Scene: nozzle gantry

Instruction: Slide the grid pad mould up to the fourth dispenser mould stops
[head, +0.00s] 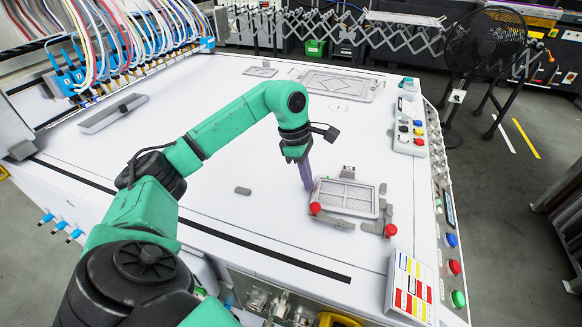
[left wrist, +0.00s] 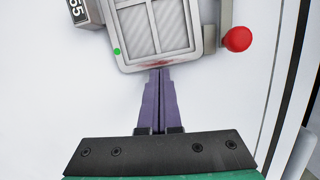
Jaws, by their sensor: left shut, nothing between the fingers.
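The grid pad mould (head: 348,197) is a grey frame with pale hatched panels, lying flat at the front right of the white table. In the left wrist view it (left wrist: 156,28) is partly cut off by the top edge. My left gripper (head: 308,187) has purple fingers pointing down at the mould's left side in the head view. In the left wrist view its fingers (left wrist: 161,72) are together and empty, with tips at the mould's near rim; whether they touch it is unclear. The dispensers (head: 75,78) stand in a row at the back left, under coloured hoses. I cannot tell which stops are the fourth's.
Red-knobbed clamps (head: 315,208) (head: 390,230) sit beside the mould. A small labelled block (head: 348,171) stands behind it. A button box (head: 408,125) stands at right.

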